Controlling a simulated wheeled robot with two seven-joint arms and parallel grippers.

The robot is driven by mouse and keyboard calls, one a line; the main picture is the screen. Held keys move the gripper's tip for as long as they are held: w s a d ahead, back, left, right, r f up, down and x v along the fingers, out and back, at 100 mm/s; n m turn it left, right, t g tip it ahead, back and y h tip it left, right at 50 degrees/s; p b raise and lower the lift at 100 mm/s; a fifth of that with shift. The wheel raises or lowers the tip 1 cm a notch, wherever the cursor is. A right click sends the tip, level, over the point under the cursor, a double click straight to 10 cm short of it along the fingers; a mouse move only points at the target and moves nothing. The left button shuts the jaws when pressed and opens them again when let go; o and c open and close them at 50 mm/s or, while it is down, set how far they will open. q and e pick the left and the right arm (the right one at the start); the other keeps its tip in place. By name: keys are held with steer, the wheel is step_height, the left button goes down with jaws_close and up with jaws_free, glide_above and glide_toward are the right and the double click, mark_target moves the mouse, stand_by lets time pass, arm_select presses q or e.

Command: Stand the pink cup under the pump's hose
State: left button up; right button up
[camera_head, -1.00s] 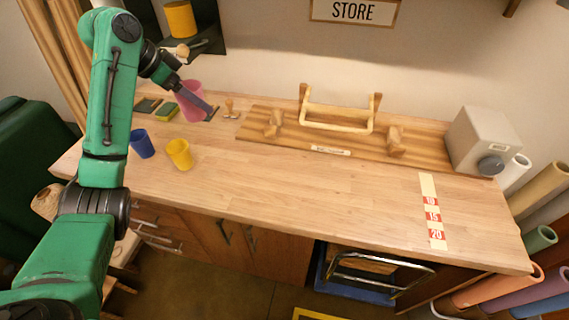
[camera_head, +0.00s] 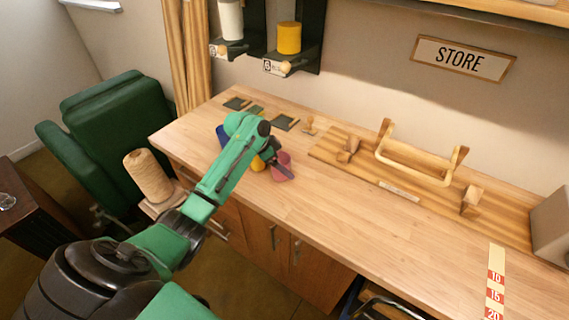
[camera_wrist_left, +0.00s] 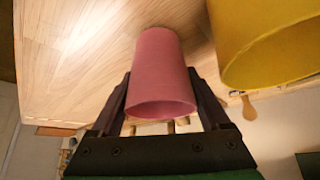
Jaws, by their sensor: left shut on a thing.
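The pink cup (camera_head: 285,160) is near the front left part of the workbench in the head view. My left gripper (camera_head: 281,169) is shut on it; the wrist view shows the pink cup (camera_wrist_left: 162,65) between the two fingers (camera_wrist_left: 160,100). Whether its base touches the bench is unclear. A yellow cup (camera_head: 257,164) is beside it, partly hidden by my arm; it also shows close by in the wrist view (camera_wrist_left: 270,35). A blue cup (camera_head: 221,134) is mostly hidden behind my arm. I cannot make out a hose. My right gripper is not in view.
Dark wall brackets at the back left carry a white cylinder (camera_head: 230,20) and a yellow cylinder (camera_head: 289,38). A wooden stamp (camera_head: 310,127) and a wooden board with a frame (camera_head: 412,166) stand along the back. The front middle of the bench (camera_head: 350,225) is clear.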

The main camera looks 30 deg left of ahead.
arm_select(q)
steer(key=shift+w+d+f, duration=0.1)
steer(key=shift+w+f, duration=0.05)
steer(key=shift+f, duration=0.1)
steer(key=o, duration=1.2)
